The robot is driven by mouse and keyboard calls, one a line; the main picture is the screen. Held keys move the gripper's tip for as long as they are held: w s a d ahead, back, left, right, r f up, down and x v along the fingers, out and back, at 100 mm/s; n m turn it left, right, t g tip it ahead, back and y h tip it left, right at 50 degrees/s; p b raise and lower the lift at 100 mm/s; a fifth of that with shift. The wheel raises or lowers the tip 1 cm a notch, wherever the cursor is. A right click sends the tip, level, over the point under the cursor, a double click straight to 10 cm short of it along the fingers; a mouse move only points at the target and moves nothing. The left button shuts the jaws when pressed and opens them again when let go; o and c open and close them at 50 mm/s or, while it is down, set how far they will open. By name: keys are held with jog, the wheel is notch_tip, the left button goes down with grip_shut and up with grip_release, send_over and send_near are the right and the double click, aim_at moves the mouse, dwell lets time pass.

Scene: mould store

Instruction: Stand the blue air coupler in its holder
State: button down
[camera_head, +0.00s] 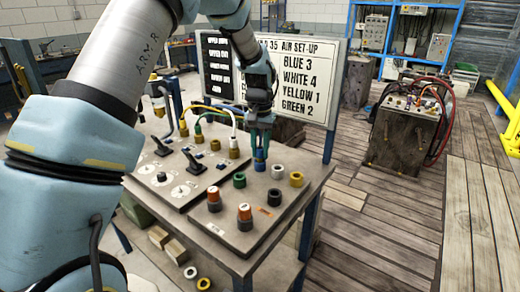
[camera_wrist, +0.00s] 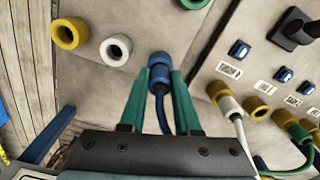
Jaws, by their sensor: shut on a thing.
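My gripper (camera_head: 261,143) points down over the right part of the bench top, its green fingers shut on the blue air coupler (camera_wrist: 159,77). The coupler has a blue hose trailing back between the fingers in the wrist view. A blue ring-shaped holder (camera_wrist: 160,60) shows at the coupler's far end, in line with the white and yellow rings. The coupler is at this ring, roughly upright, but I cannot tell whether it is inside it or just above it. In the head view the coupler and ring merge into one blue shape (camera_head: 260,165) below the fingertips.
White (camera_head: 278,170), yellow (camera_head: 297,179), green (camera_head: 239,180) and black (camera_head: 274,197) rings stand close by. Left is a panel with switches and coloured hoses (camera_head: 233,146). A sign (camera_head: 302,82) stands behind.

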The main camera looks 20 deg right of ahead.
aim_at(260, 146)
jog(key=shift+f, duration=0.2)
jog(key=c, duration=0.5)
grip_release()
jog(key=shift+c, duration=0.2)
jog(key=shift+o, duration=0.2)
jog(key=o, duration=0.4)
jog(key=shift+c, duration=0.2)
jog(key=shift+r, duration=0.1)
jog(key=shift+r+p, duration=2.6)
jog(key=shift+r, duration=1.1)
